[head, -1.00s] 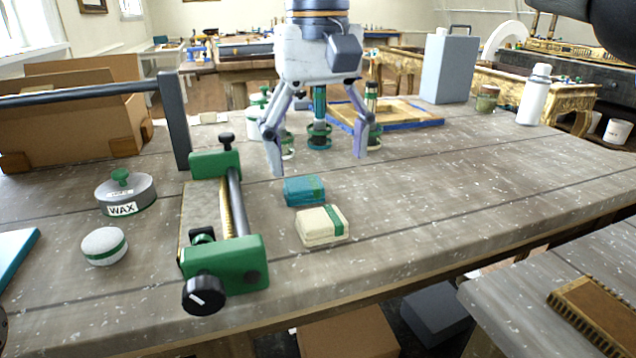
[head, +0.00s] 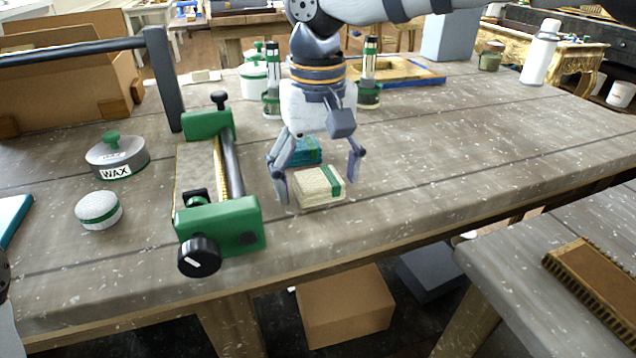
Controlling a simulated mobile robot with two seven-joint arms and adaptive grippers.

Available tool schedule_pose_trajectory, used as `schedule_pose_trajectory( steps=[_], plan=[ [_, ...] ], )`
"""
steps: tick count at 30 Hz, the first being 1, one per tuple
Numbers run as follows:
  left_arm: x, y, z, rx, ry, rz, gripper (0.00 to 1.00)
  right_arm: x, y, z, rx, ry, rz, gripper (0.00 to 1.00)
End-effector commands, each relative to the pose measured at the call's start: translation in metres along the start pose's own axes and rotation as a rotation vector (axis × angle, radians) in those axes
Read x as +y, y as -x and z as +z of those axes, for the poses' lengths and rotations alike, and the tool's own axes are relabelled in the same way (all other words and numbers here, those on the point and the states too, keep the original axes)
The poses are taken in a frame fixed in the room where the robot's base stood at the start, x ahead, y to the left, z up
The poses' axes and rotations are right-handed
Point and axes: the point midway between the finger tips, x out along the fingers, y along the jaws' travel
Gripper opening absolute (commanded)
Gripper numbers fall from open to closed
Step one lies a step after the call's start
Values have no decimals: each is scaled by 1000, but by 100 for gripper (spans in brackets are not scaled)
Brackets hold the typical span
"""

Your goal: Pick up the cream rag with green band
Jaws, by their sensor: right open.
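The cream rag with green band (head: 317,188) lies folded on the grey wooden table, near its front edge. A teal folded rag (head: 307,151) lies just behind it, partly hidden by my right gripper. My right gripper (head: 318,196) points down over the cream rag with its fingers open. One finger is at the rag's left side and the other near its right side. I cannot tell whether either finger touches it. At the left edge a small part of my left arm shows; its gripper is not in view.
A green clamp-like tool (head: 222,222) stands close to the left of the rag. Further left are a wax tin (head: 117,155) and a white round pad with a green band (head: 98,210). Green-capped containers (head: 255,75) stand behind. The table to the right is clear.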

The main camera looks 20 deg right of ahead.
Motion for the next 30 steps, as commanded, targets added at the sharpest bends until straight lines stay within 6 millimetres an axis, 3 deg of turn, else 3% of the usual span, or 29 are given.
schedule_pose_trajectory(
  steps=[2, 8, 17, 22, 25, 30],
  plan=[
    [0, 0, 0, 0, 0, 0, 66, 0, 0, 0, 0, 0, 0, 80],
    [0, 0, 0, 0, 0, 0, 66, 0, 0, 0, 0, 0, 0, 37],
    [0, 0, 0, -1, 0, 0, 66, 0, 1, 0, 0, 0, 0, 37],
    [0, -2, 2, -7, 0, 0, 66, 0, 12, -1, 1, 0, -2, 37],
    [0, -6, 4, -18, 0, -1, 66, -1, 32, -2, 1, 1, -4, 37],
    [0, 0, 0, 0, 0, 0, 66, -34, 82, 23, 7, 5, 0, 37]
  ],
)
